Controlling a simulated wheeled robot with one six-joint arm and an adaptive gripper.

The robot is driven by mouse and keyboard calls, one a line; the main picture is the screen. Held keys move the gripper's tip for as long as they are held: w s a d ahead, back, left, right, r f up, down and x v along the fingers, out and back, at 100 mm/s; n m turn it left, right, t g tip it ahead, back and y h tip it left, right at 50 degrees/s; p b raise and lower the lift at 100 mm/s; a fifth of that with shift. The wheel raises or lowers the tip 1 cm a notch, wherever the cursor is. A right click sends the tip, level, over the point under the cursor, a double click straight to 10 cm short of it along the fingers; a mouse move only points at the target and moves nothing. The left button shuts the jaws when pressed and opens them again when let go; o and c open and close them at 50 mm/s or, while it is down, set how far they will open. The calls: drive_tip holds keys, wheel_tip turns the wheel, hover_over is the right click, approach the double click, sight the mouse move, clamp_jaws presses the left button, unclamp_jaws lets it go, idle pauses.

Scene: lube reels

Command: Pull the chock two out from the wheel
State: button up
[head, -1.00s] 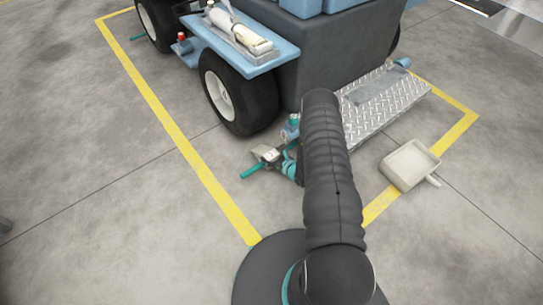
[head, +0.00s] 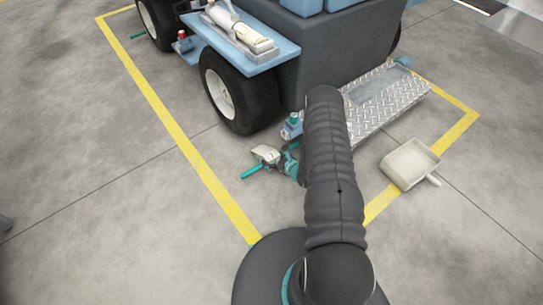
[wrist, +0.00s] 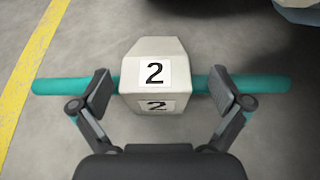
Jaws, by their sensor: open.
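Chock two is a pale beige block (wrist: 155,62) with a "2" on its top and front faces, in the middle of the wrist view. A teal bar (wrist: 60,86) sticks out on both sides of it. The chock (head: 265,154) stands on the floor in the head view, a little in front of the near wheel (head: 240,92), with floor visible between. My gripper (wrist: 158,90) is open, one finger on each side of the chock, with gaps to its sides. The fingers lie over the teal bar in this view; contact cannot be told. My arm hides part of the gripper in the head view.
The blue-grey vehicle (head: 345,60) stands behind, with a metal tread-plate step (head: 385,105) right of my arm. A beige pan (head: 410,163) lies on the floor at the right. A yellow floor line (head: 185,145) runs at the left, with bare concrete beyond.

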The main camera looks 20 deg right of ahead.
drive_tip(key=v, duration=1)
drive_tip(key=shift+s, duration=0.2)
drive_tip(key=shift+f, duration=0.1)
